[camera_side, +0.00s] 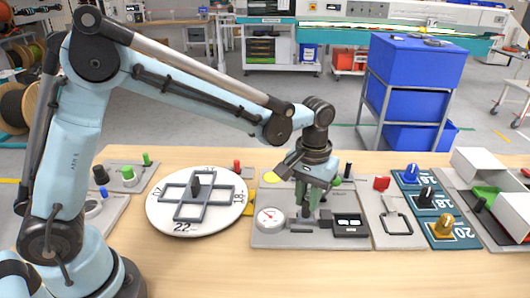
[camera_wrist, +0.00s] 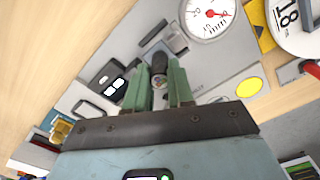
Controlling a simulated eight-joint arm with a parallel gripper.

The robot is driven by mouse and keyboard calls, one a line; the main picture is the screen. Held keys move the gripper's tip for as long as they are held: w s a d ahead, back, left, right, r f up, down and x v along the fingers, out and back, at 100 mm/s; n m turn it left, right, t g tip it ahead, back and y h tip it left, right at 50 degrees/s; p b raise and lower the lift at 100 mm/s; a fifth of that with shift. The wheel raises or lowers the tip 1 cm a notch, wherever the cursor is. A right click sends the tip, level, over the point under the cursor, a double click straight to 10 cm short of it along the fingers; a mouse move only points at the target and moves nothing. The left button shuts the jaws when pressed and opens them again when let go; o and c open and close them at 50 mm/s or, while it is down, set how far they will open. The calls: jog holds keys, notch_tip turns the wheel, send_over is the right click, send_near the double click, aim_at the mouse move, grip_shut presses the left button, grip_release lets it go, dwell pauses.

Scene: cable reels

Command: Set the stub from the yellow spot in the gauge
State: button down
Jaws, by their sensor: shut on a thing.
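My gripper (camera_side: 309,212) points down over the grey gauge plate (camera_side: 262,239), between the dial (camera_side: 270,218) and a dark box with lit windows (camera_side: 347,223). In the wrist view its green fingers (camera_wrist: 160,84) are shut on a dark, round stub (camera_wrist: 158,70) with a metallic near end. The stub lies close to the gauge's grey block (camera_wrist: 171,38); I cannot tell whether they touch. The white dial with a red needle also shows in the wrist view (camera_wrist: 207,15). The yellow spot (camera_wrist: 248,87) is bare.
A white turntable (camera_side: 165,220) with a grey cross frame stands left of the gauge. Right of it are a plate with a metal loop (camera_side: 397,222), blue plates with knobs (camera_side: 436,206) and open bins (camera_side: 490,165). The front strip of the wooden table (camera_side: 330,275) is clear.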

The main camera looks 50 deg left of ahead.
jog(key=shift+f, duration=0.95)
jog(key=shift+s+a, duration=0.1)
jog(key=shift+a, duration=0.05)
jog(key=shift+s+a, duration=0.15)
jog(key=shift+s, duration=0.05)
jog(key=c, duration=0.9)
grip_release()
jog(key=shift+r, duration=0.15)
notch_tip(320, 180, up, 8)
jog(key=shift+f, duration=0.1)
